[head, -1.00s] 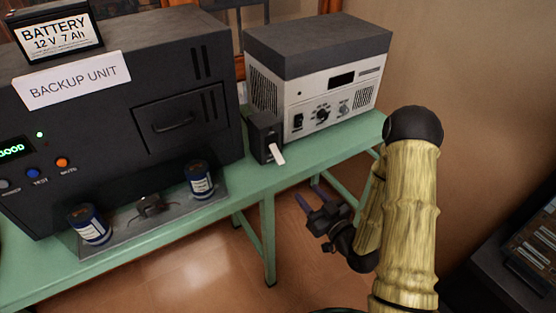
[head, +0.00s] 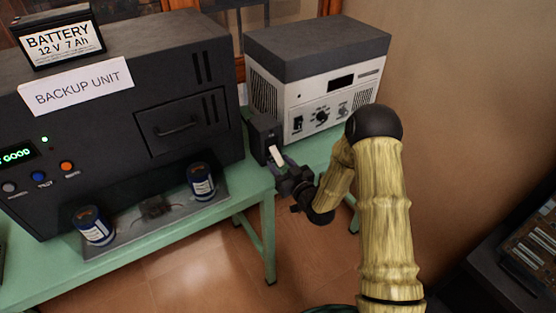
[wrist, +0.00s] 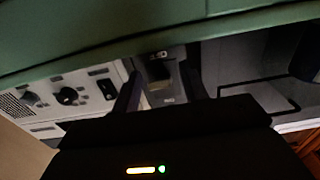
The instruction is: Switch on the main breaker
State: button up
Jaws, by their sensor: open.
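The breaker is a small dark box (head: 262,135) with a white lever (head: 277,156) on its front, on the green bench between the backup unit and a grey power supply. The lever slants downward in the head view. My gripper (head: 281,166) is open, its fingers close in front of the lever, one to each side. In the wrist view, which is upside down, the breaker's front (wrist: 167,90) lies between the two dark fingers (wrist: 163,68). I cannot tell whether either finger touches the lever.
The backup unit (head: 110,110) stands left, with a battery (head: 60,42) on top. Two blue cans (head: 202,182) stand on a tray (head: 130,237) before it. The power supply (head: 310,95) stands right. The green bench (head: 245,190) has its front edge below my gripper.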

jog(key=shift+x, duration=0.9)
grip_shut()
